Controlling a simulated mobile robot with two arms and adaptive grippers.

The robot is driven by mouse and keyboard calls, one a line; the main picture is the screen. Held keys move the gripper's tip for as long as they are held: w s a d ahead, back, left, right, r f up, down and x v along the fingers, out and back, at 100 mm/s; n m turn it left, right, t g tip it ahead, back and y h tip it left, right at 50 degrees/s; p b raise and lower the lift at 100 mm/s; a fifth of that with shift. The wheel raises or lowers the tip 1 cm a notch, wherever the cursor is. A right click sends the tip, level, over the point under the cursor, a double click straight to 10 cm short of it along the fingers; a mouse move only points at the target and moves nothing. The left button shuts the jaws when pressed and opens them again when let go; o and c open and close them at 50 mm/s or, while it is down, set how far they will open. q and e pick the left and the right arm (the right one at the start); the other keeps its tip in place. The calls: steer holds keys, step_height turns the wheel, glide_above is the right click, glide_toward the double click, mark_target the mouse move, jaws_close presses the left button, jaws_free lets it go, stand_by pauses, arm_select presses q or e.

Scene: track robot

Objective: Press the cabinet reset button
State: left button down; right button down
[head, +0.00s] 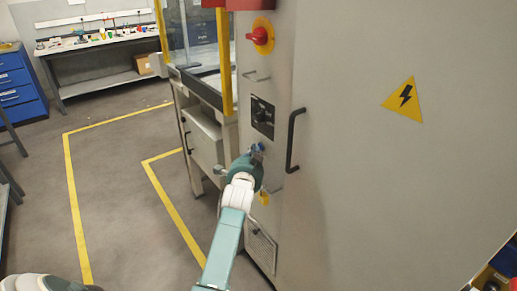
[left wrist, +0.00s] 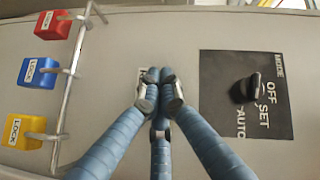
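The grey cabinet (head: 340,220) fills the right of the head view. My left gripper (head: 257,150) is at its narrow front face, below the black mode switch panel (head: 263,117). In the left wrist view, the blue fingers of the left gripper (left wrist: 160,76) are drawn together at the tips, with nothing seen between them. The tips are at or very near the panel face; contact cannot be told. A small pale label (left wrist: 142,73) shows partly behind them. The reset button itself is not visible, perhaps hidden behind the fingers. My right gripper is not in view.
In the left wrist view, red (left wrist: 52,25), blue (left wrist: 37,73) and yellow (left wrist: 22,131) padlocks hang on a metal bar left of the fingers. The mode knob (left wrist: 252,87) is on the right. A black door handle (head: 293,140) and red rotary switch (head: 259,36) stick out.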

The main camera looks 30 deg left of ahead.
arm_select(q)
steer(key=shift+s+a+p, duration=0.3)
steer(key=shift+s+p, duration=0.4)
steer(key=shift+s, duration=0.1)
steer(key=s+p, duration=0.1)
steer(key=s+a+p, duration=0.1)
steer(key=s, duration=0.1)
steer(key=s+a+p, duration=0.1)
steer(key=shift+s, duration=0.3)
steer(key=shift+f, duration=0.1)
stand_by(0.6)
